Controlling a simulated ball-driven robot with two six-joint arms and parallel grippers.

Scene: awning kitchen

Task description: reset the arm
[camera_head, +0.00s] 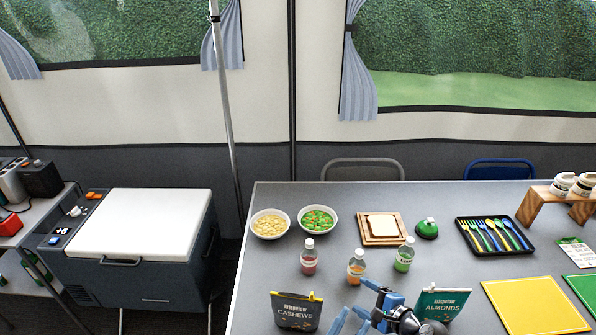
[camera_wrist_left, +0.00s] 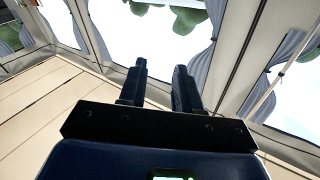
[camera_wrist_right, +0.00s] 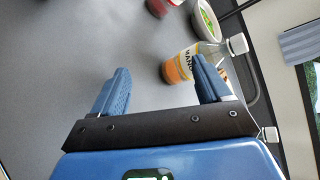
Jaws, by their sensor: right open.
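My right gripper (camera_head: 357,300) shows at the bottom of the head view, with blue fingers near the table's front, between the cashews bag (camera_head: 296,310) and the almonds bag (camera_head: 441,304). In the right wrist view its fingers (camera_wrist_right: 159,88) are wide apart with nothing between them. An orange mango bottle (camera_head: 356,267) is beyond the fingers; it also shows in the right wrist view (camera_wrist_right: 180,66). My left gripper (camera_wrist_left: 160,72) shows in the left wrist view, its dark fingers a little apart and empty, before the tent wall and windows. I cannot make it out in the head view.
The grey table (camera_head: 250,310) also holds a red bottle (camera_head: 309,257), a green bottle (camera_head: 404,255), two bowls, a bread board (camera_head: 371,239), a black cutlery tray (camera_head: 464,224) and a yellow mat (camera_head: 535,305). A cooler (camera_head: 140,225) stands left of the table.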

